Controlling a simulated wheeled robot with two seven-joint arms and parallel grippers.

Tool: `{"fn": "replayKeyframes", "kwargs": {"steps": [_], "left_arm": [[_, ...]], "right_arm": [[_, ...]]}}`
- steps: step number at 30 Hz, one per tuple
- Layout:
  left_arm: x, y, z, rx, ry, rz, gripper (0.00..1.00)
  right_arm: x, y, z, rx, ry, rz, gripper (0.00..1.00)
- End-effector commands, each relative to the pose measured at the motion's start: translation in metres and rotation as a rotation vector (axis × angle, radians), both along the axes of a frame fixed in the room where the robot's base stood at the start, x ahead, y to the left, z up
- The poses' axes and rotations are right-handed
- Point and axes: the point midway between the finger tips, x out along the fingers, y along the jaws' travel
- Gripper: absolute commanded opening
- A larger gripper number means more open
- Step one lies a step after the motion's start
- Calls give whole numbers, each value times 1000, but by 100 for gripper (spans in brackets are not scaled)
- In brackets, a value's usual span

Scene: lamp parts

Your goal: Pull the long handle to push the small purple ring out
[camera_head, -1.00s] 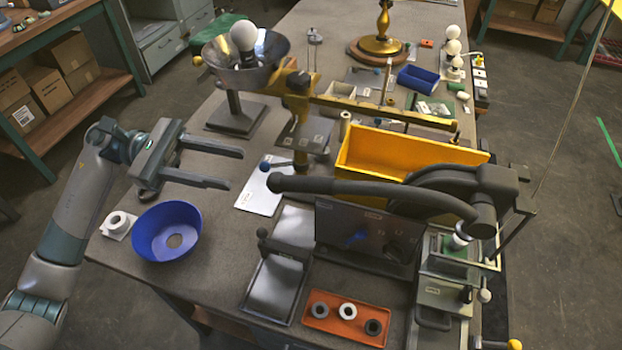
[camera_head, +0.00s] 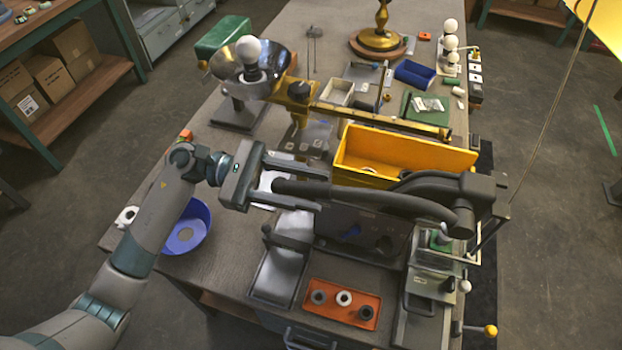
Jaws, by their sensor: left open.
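The long dark handle (camera_head: 385,200) runs leftward from the pivot of a dark press (camera_head: 470,205) on the right side of the table. My left gripper (camera_head: 323,191) is open, its two fingers pointing right on either side of the handle's free left end. Whether a finger touches the handle I cannot tell. Below the pivot is the press station (camera_head: 440,243), with a green part and a pale piece. I cannot make out a small purple ring there; the handle and press parts hide some of it. My right gripper is not in view.
A yellow bin (camera_head: 405,149) stands just behind the handle. An orange tray (camera_head: 342,301) with three small rings lies in front. A blue bowl (camera_head: 186,228) is partly behind my left arm. A brass beam (camera_head: 380,118) and a metal bowl with a bulb stand further back.

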Motion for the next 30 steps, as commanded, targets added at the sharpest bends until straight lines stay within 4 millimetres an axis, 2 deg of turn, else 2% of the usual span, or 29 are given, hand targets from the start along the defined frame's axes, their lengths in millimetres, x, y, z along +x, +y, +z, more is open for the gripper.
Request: {"fn": "replayKeyframes", "kwargs": {"steps": [4,13,18,30], "left_arm": [[-2,-7,1,-1,0,0,41],[-2,-8,0,0,0,0,41],[-2,-8,0,0,0,0,0],[2,-7,4,13,-8,1,0]], "right_arm": [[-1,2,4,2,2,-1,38],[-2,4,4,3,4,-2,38],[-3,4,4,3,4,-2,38],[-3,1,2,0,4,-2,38]]}}
